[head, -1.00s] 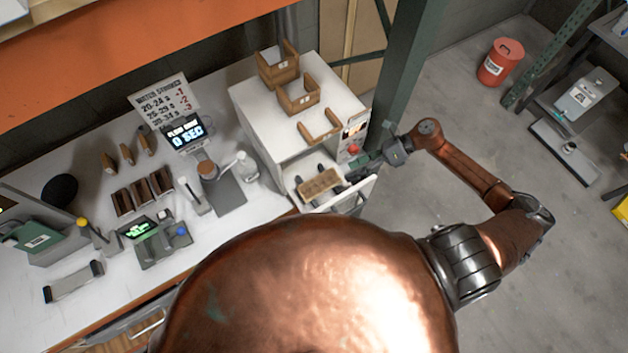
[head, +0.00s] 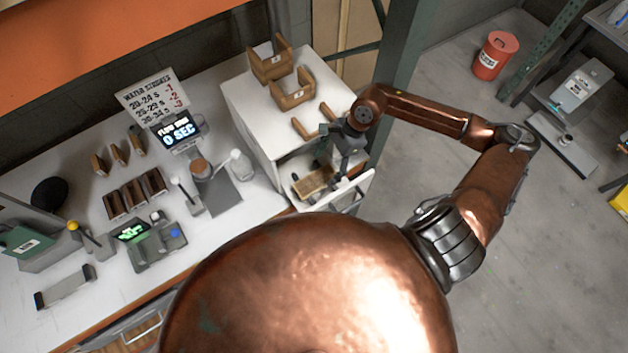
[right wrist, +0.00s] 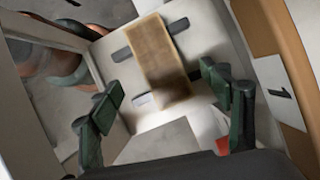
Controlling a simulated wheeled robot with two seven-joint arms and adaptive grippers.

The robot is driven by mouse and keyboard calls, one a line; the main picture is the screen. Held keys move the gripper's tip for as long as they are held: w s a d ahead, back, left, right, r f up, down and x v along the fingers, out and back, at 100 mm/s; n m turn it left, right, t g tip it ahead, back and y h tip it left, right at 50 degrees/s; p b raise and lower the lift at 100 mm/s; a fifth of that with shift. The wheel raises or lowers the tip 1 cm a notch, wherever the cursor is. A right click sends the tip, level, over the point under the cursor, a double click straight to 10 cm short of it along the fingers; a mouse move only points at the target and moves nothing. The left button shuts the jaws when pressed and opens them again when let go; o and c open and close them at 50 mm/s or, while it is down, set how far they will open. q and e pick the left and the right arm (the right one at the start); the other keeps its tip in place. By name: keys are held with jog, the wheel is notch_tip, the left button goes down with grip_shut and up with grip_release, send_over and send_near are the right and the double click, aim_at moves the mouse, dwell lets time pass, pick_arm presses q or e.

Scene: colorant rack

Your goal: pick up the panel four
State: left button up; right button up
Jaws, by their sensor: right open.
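A flat brown panel (head: 313,184) lies in the open tray (head: 352,192) at the front of the white cabinet. In the right wrist view the panel (right wrist: 157,57) rests across dark strips on a pale surface; I cannot read a number on it. My right gripper (head: 327,160) is above the tray, just behind the panel in the head view, and partly hides the tray. Its dark green fingers are spread wide and empty in the right wrist view (right wrist: 167,98), with the panel beyond and between them, apart from both. My left gripper does not show.
The white cabinet (head: 262,122) carries wooden open-sided frames (head: 292,88) on top, close to my right arm. A green post (head: 398,75) stands behind that arm. The bench at left holds a display (head: 178,132), wooden blocks (head: 137,193) and a bottle (head: 241,165).

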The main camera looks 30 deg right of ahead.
aim_at(317, 180)
jog(key=p+x, duration=0.2)
jog(key=x, duration=0.4)
jog(key=shift+s+f, duration=0.1)
jog(key=shift+f, duration=0.25)
jog(key=shift+c, duration=0.7)
jog(key=c, duration=1.2)
jog(key=shift+r, duration=0.1)
